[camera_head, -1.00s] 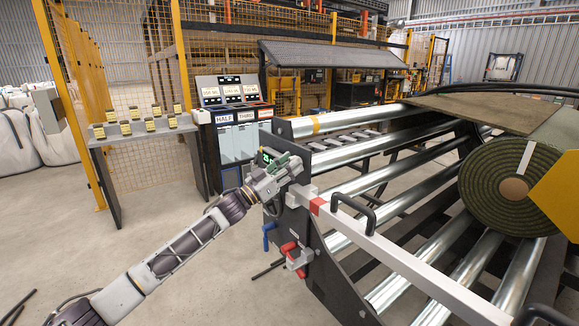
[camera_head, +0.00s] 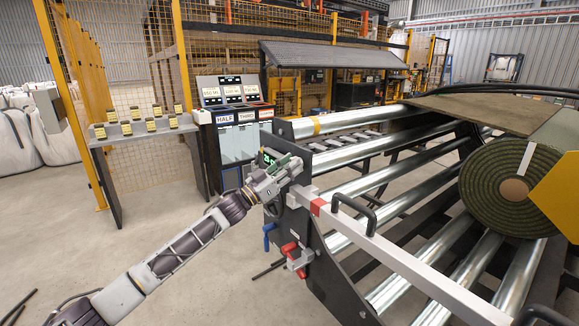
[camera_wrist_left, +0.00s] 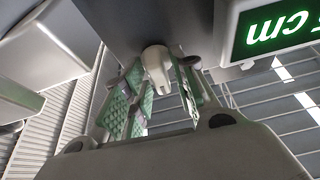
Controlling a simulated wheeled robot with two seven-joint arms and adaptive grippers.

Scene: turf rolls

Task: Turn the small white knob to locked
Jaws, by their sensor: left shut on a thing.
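The small white knob (camera_wrist_left: 157,68) shows in the left wrist view, sticking out from a grey housing, between the green-padded fingers of my left gripper (camera_wrist_left: 160,95). The gripper is shut on it. In the head view my left gripper (camera_head: 286,174) is at the near left end of the roller frame, and it hides the knob there. I cannot read any lock marking near the knob. A green-lit display (camera_head: 268,157) sits just beside the gripper; in the left wrist view it reads "cm" upside down (camera_wrist_left: 268,30). My right gripper is out of view.
A white bar (camera_head: 400,258) with a black handle (camera_head: 362,212) runs across the frame's near side. Red (camera_head: 289,248) and blue (camera_head: 268,236) levers hang below the gripper. A turf roll (camera_head: 490,190) lies on the rollers at right. Open floor is at left.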

